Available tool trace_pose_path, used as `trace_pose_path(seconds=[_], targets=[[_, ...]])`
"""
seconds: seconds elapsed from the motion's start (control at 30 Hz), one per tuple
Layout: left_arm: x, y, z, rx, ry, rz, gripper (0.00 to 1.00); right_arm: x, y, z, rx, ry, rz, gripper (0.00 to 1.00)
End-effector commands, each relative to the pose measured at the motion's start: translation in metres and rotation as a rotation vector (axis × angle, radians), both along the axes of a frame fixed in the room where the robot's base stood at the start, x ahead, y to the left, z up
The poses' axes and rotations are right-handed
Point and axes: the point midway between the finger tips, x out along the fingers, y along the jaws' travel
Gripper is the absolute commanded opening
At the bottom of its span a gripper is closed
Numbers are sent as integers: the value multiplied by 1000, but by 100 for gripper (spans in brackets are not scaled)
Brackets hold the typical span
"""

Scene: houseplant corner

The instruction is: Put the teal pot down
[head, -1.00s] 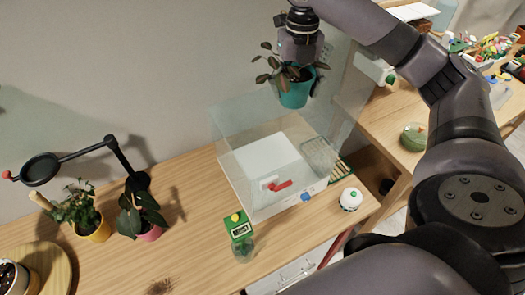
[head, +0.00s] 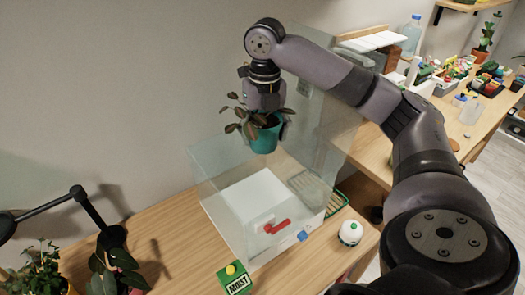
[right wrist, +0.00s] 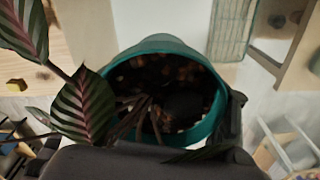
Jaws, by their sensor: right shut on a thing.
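The teal pot (head: 264,138) holds a plant with dark, pink-striped leaves. My right gripper (head: 266,108) is shut on it and holds it roughly upright in the air. In the head view, the pot overlaps the back of a clear-walled box (head: 222,215) with a white floor panel. I cannot tell how high above the box it hangs. In the right wrist view, the pot's teal rim (right wrist: 165,43) and dark soil fill the middle, and leaves cover the left. My left gripper is out of view.
A red-handled part (head: 278,227) lies in the box. Near it are a white round container (head: 350,232), a green MOIST card (head: 235,280) and a green rack (head: 337,203). A black arm-like stand (head: 75,200) and potted plants stand at left. Wooden table between them is mostly clear.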

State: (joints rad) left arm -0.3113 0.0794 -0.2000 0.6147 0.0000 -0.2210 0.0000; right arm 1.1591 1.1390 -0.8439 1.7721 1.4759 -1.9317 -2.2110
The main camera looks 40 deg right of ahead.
Motion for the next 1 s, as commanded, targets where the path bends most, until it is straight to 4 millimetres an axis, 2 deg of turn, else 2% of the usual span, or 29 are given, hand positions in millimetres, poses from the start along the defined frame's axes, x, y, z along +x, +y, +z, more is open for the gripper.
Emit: trace_pose_path(seconds=[0.03,0.13,0.3,0.4,0.57,0.67,1.0], targets=[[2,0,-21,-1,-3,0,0,0,0,-21,0,0,0,24],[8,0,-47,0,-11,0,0,0,0,-47,0,0,0,24],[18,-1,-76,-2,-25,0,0,0,0,-83,0,-1,0,24],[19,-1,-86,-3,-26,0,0,0,0,-96,-1,-2,0,24],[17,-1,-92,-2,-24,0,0,0,0,-106,0,-1,0,24],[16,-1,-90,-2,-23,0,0,-1,0,-119,-1,3,-1,24],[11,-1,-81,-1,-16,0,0,-2,0,-207,-1,6,-1,24]])
